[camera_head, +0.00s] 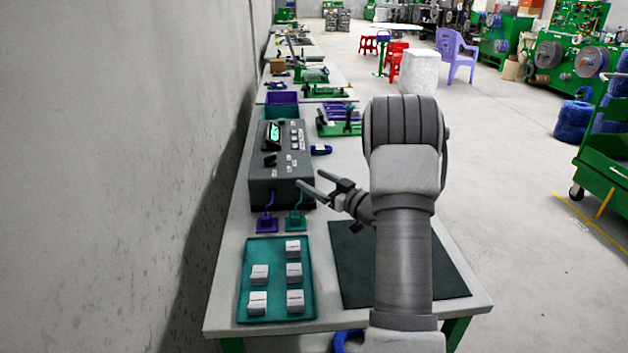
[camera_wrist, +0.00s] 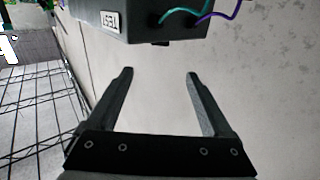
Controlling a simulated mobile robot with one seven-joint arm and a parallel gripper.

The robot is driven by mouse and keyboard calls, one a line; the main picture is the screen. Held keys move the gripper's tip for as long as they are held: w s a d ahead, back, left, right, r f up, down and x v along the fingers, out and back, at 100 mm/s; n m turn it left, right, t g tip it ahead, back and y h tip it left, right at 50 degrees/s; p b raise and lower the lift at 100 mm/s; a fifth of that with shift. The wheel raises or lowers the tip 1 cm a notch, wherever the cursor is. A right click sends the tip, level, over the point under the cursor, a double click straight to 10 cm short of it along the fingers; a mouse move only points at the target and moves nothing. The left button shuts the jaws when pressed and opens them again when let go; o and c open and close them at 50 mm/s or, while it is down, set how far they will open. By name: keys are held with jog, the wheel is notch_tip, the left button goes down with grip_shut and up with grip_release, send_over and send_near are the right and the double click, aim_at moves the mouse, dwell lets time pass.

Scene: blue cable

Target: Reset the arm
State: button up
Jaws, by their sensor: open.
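My gripper (camera_head: 310,179) is open and empty in the head view, above the workbench (camera_head: 222,316) and beside the front right corner of the grey test box (camera_head: 262,185). My arm reaches forward over the bench's right side and hides part of it. In the wrist view the two fingers of my gripper (camera_wrist: 160,74) stand wide apart with nothing between them.
A teal tray (camera_head: 252,280) holds several white blocks. A dark mat (camera_head: 350,250) lies to its right, partly behind my arm. Purple (camera_head: 266,223) and teal (camera_head: 296,221) connectors stand before the box. A wall (camera_head: 120,150) runs along the left; open floor (camera_head: 520,240) lies right.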

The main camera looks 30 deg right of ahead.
jog(key=shift+r, duration=0.1)
notch_tip(320, 180, up, 9)
jog(key=a+m+g+h, duration=0.1)
jog(key=a+m+h, duration=0.1)
jog(key=h, duration=0.3)
jog(key=s+a+r+m+g+h, duration=0.2)
jog(key=s+a+r+g+h, duration=0.15)
jog(key=s+r, duration=0.2)
jog(key=s+a+f+g+y, duration=0.1)
jog(key=s+a+g, duration=0.1)
jog(key=s+a, duration=0.6)
jog(key=s+a+f+g+y, duration=0.1)
jog(key=s+a+f+g, duration=0.15)
jog(key=s, duration=0.95)
jog(key=s+a+f+g+y, duration=0.1)
jog(key=s+a+g, duration=0.2)
jog(key=s+a, duration=0.5)
notch_tip(320, 180, up, 14)
jog(key=s+d+p, duration=0.1)
jog(key=d+p, duration=0.1)
jog(key=p, duration=1.2)
jog(key=shift+s+r+n, duration=0.15)
jog(key=shift+s+n, duration=0.15)
